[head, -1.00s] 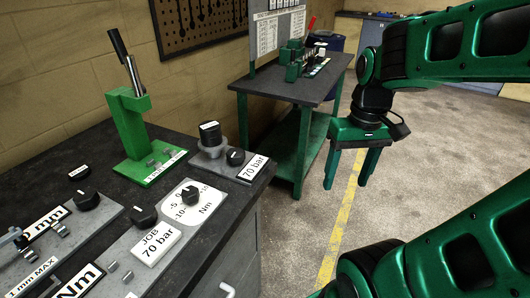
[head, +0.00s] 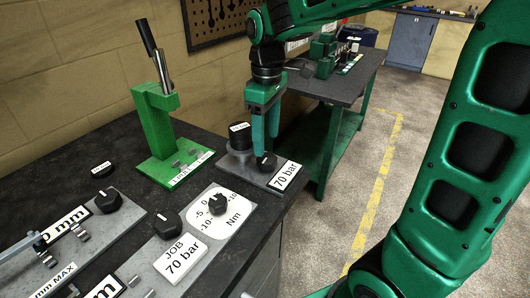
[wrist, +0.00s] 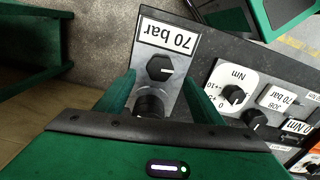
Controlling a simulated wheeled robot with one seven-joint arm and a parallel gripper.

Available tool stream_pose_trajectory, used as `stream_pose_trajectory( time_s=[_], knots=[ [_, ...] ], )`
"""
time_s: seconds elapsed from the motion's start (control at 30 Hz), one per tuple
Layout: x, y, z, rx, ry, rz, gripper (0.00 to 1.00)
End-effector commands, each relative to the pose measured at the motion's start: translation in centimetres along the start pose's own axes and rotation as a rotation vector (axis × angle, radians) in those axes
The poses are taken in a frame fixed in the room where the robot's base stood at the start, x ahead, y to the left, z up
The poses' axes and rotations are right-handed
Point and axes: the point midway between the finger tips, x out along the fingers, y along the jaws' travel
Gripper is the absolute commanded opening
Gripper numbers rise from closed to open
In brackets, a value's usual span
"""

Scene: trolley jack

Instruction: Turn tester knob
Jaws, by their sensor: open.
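The tester is a grey plate (head: 240,173) at the back right corner of the bench, with a "70 bar" label (head: 285,175). Its black knob (head: 266,162) has a white pointer line and also shows in the wrist view (wrist: 160,68). A black cylinder (head: 239,136) stands behind the knob. My gripper (head: 265,142) points down over the knob, open and empty. In the wrist view its green fingers (wrist: 155,93) stand to either side near the knob and cylinder. I cannot tell whether a fingertip touches the knob.
An Nm dial with a black knob (head: 218,204) and a "JOB 70 bar" card (head: 184,258) lie nearer on the bench. A green lever stand (head: 157,120) is to the left. A second bench (head: 345,88) stands behind, right.

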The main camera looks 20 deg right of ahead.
Motion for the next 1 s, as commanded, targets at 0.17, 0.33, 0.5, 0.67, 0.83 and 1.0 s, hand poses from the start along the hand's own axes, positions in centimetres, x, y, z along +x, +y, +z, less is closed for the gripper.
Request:
stream_pose_trajectory(
  time_s=[0.17,0.33,0.5,0.67,0.83,1.0],
  knots=[
    [3.1,0.1,0.2,0.003,-0.003,-0.002,0.61],
    [5.0,0.2,0.2,0.005,-0.001,-0.001,0.61],
    [5.9,0.2,0.3,0.005,0.0,0.0,0.61],
    [6.0,0.2,0.2,0.006,0.001,0.0,0.61],
    [5.9,0.2,0.2,0.006,0.001,0.0,0.47],
    [5.9,0.2,0.2,0.006,0.001,0.001,0.2]
  ],
)
